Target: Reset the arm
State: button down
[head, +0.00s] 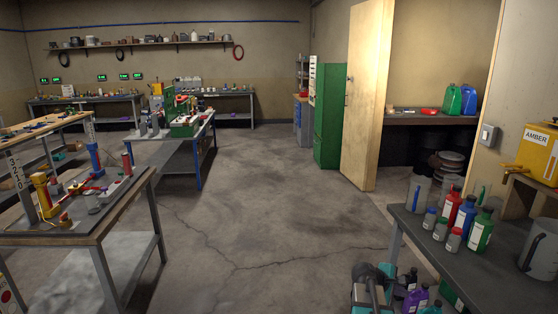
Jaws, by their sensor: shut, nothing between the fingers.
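I make out no gripper fingers in the head view, so my gripper's pose does not show. A grey and teal shape (372,288) rises at the bottom edge, right of centre. It is cut off by the frame, and I cannot tell whether it is part of my arm.
A bench (410,225) at the right holds bottles and grey jugs, with a yellow container (540,152) labelled AMBER behind. Purple bottles (415,300) stand low beside it. A workbench (130,215) stands at the left. Cracked floor (260,220) between is clear towards the open door (368,95).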

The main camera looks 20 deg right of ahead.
jog(key=w+a+f+m+y, duration=0.15)
jog(key=a+f, duration=0.25)
jog(key=a, duration=0.8)
jog(key=w+a+f+m+y, duration=0.1)
jog(key=a+f+m+y, duration=0.3)
jog(key=a, duration=0.8)
jog(key=w+a+f+n+y, duration=0.15)
jog(key=a+f, duration=0.35)
jog(key=a, duration=0.7)
jog(key=s+a+f+m+y, duration=0.2)
jog(key=s+a+m+y, duration=0.1)
jog(key=a, duration=1.1)
jog(key=s+f+g+b, duration=0.5)
jog(key=s+f+b, duration=0.5)
jog(key=s+f, duration=1.5)
notch_tip(320, 180, down, 4)
jog(key=shift+s+d+r+g, duration=0.25)
jog(key=shift+s+g, duration=0.05)
jog(key=shift+s, duration=0.05)
